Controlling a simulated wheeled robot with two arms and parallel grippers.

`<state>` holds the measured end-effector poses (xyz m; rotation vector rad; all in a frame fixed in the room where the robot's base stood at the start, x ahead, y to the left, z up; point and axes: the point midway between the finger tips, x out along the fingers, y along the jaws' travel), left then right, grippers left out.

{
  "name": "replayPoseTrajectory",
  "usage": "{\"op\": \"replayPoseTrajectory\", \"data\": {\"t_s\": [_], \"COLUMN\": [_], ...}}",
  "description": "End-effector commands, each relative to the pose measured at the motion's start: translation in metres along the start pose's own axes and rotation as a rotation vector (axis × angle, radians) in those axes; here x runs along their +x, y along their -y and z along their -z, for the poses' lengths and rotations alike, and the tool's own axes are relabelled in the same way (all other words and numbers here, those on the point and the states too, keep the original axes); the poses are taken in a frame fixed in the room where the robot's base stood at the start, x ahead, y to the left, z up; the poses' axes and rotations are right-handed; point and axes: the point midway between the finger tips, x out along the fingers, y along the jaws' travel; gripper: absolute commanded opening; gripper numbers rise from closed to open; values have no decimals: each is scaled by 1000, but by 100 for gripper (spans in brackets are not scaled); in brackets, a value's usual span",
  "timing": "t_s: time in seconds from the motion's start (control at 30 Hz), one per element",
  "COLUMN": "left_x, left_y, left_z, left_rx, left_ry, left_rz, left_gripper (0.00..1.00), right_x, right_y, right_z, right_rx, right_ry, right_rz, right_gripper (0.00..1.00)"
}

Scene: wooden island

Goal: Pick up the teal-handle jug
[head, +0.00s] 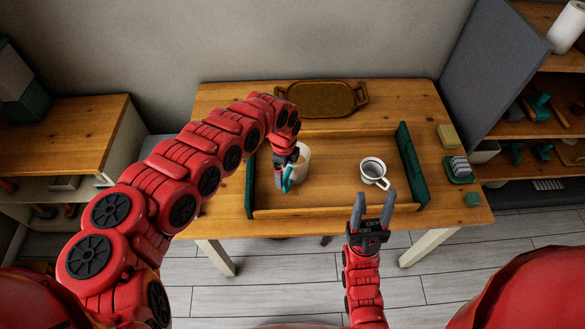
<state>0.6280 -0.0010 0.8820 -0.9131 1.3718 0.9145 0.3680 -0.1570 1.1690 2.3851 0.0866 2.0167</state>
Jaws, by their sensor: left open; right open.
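The teal-handle jug (302,163) is pale and stands in the left part of a wooden tray with teal ends (411,166). My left arm reaches over it and partly hides it. My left gripper (282,179) is open at the jug's teal handle, on the jug's left front side. Whether its fingers are around the handle or only beside it is hard to tell. My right gripper (374,208) is open and empty, fingers pointing away from me, near the tray's front edge.
A white mug (373,171) with dark contents stands in the tray's right part, just beyond my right gripper. A brown handled tray (322,98) lies at the back. A sponge (447,136), a brush (459,168) and a green block (473,199) sit on the right.

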Motion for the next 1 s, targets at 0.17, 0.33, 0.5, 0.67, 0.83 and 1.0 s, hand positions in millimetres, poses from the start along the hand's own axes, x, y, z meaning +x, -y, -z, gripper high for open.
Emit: {"op": "replayPoseTrajectory", "data": {"t_s": [0.17,0.33,0.5,0.67,0.83,1.0], "left_x": [13,21,40,60,67,66], "left_y": [0,0,-1,-1,-2,-1], "left_z": [0,4,10,10,8,7], "left_rx": [0,1,1,-1,-2,-2], "left_ry": [0,-3,-3,-2,1,1], "left_rz": [1,1,0,-1,-1,0], "left_gripper": [100,100,100,100,100,100], "right_x": [3,9,16,13,13,13], "right_y": [0,0,-1,-1,-1,-1], "right_z": [1,1,3,2,2,2], "right_rx": [0,0,0,0,0,0], "right_ry": [0,0,0,0,0,0], "right_rz": [0,0,0,0,0,0], "right_gripper": [53,53,53,53,53,53]}}
